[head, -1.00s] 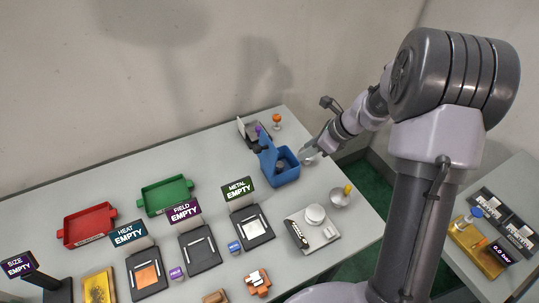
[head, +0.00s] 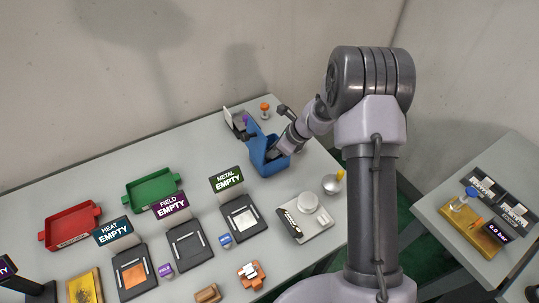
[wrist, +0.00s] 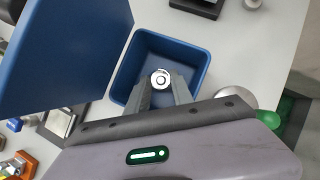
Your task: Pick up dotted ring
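A small pale ring with a dark centre (wrist: 160,79) is inside the blue open-topped box (wrist: 199,53) in the wrist view. Dots on it are too small to make out. My gripper (wrist: 161,86) reaches down into the box, its two fingers apart with the ring between or just beyond their tips. I see no clear contact with the ring. In the head view the blue box (head: 272,169) stands at the back right of the table, and my gripper and the ring are hidden at the box.
The box's raised blue lid (wrist: 62,50) stands left of my gripper. A metal bowl (head: 332,185) and a white-topped device (head: 308,205) are nearby. Green (head: 152,190) and red (head: 70,226) trays and several labelled stations stand to the left.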

